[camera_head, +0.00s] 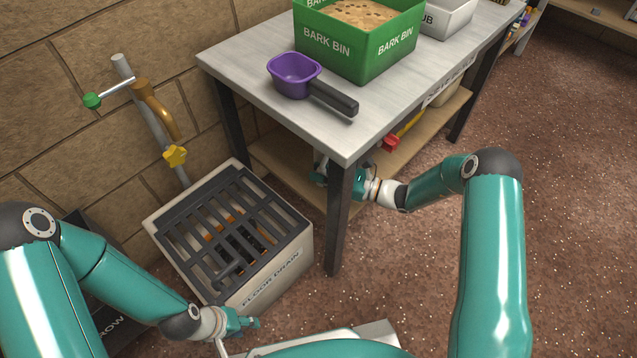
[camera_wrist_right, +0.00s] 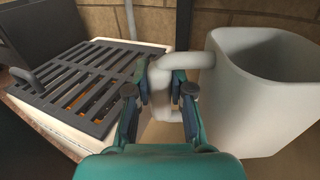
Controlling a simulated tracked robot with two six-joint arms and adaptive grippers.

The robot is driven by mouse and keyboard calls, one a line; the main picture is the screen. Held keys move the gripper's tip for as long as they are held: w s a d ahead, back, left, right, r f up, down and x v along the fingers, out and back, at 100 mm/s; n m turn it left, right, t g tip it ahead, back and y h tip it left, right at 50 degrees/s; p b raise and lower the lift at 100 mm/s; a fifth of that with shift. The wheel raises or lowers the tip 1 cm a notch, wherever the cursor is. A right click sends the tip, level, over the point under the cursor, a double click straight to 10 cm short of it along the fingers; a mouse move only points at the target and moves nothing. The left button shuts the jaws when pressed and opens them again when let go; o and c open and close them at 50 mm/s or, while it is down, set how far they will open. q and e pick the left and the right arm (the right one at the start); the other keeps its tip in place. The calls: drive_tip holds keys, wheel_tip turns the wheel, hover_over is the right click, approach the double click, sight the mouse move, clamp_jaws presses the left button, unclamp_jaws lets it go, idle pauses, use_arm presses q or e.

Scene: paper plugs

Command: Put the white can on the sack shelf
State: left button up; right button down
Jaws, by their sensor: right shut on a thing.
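The white can (camera_wrist_right: 262,95) is an open, square-sided vessel with a tubular handle (camera_wrist_right: 172,62), close in the right wrist view. My right gripper (camera_wrist_right: 161,92) is shut on this handle. In the head view my right gripper (camera_head: 326,175) is under the near end of the metal-topped bench, partly behind its front leg; the can is almost wholly hidden there. A wooden lower shelf (camera_head: 270,155) runs under the bench; I see no label naming it the sack shelf. My left gripper (camera_head: 243,323) is low beside the floor drain box, with its jaw gap unclear.
The bench (camera_head: 235,62) bears a purple scoop (camera_head: 292,75), a green bark bin (camera_head: 375,45) and a white tub (camera_head: 447,18). Its front leg (camera_head: 340,220) stands by my right wrist. The grated floor drain (camera_head: 285,262) lies left; pipe with valves (camera_head: 150,120) behind. Floor at right is clear.

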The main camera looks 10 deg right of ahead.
wheel_tip(320, 180, down, 4)
drive_tip(key=shift+r+b, duration=0.2)
drive_tip(key=shift+b, duration=0.8)
drive_tip(key=shift+r, duration=0.15)
drive_tip(key=c, duration=1.5)
unclamp_jaws()
drive_tip(key=o, duration=0.5)
drive_tip(key=shift+c, duration=0.2)
